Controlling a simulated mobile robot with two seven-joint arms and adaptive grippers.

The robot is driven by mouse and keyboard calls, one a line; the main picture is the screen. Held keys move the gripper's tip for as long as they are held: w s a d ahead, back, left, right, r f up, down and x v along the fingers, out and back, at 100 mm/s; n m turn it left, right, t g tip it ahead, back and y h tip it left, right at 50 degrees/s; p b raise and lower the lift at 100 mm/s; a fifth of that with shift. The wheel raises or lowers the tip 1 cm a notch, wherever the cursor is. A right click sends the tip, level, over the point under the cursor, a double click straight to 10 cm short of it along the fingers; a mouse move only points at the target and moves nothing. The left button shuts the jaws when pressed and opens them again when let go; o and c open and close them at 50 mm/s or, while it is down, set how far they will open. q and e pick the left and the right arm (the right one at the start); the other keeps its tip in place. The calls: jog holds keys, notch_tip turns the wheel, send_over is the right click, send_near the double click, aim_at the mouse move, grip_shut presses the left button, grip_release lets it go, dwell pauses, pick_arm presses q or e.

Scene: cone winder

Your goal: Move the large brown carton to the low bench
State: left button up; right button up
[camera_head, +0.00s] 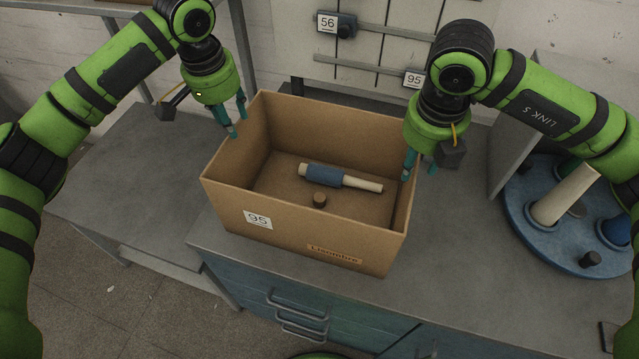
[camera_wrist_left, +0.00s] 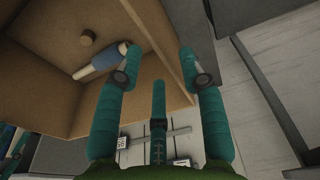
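The large brown carton (camera_head: 305,235) stands open and upright on the grey top of a blue-drawer cabinet. It holds a blue-and-cream cylindrical piece (camera_head: 325,176) and a small brown plug (camera_head: 319,200). My left gripper (camera_head: 236,118) is at the carton's left wall near the far corner, fingers apart; the left wrist view shows the carton wall (camera_wrist_left: 150,22) running between the spread fingers. My right gripper (camera_head: 419,165) is at the right wall, its fingers apart on either side of the rim. I cannot tell whether any finger touches the carton. A lower grey bench (camera_head: 125,185) stands to the left.
A blue round tray (camera_head: 520,215) with cream and dark pegs stands to the right of the carton, near an upright grey panel (camera_head: 513,150). A wall rack with number tags (camera_head: 328,23) is behind. The low bench's visible top is clear.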

aim_at(242, 144)
jog(key=shift+s+r, duration=0.25)
jog(key=shift+s, duration=0.3)
jog(key=shift+w+f, duration=0.15)
jog(key=shift+w, duration=0.05)
jog(key=f, duration=0.4)
jog(key=w+f, duration=0.1)
jog(key=shift+d+f, duration=0.1)
jog(key=shift+f, duration=0.3)
pick_arm(q)
jog(key=f, duration=0.4)
jog(key=w+f, duration=0.1)
jog(key=f, duration=0.2)
jog(key=shift+d, duration=0.2)
pick_arm(e)
jog(key=shift+w+f, duration=0.3)
jog(key=shift+f, duration=0.4)
pick_arm(q)
jog(key=shift+s, duration=0.1)
grip_shut()
pick_arm(e)
jog(key=shift+s, duration=0.1)
grip_shut()
pick_arm(q)
jog(key=shift+r, duration=0.1)
pick_arm(e)
jog(key=shift+r, duration=0.1)
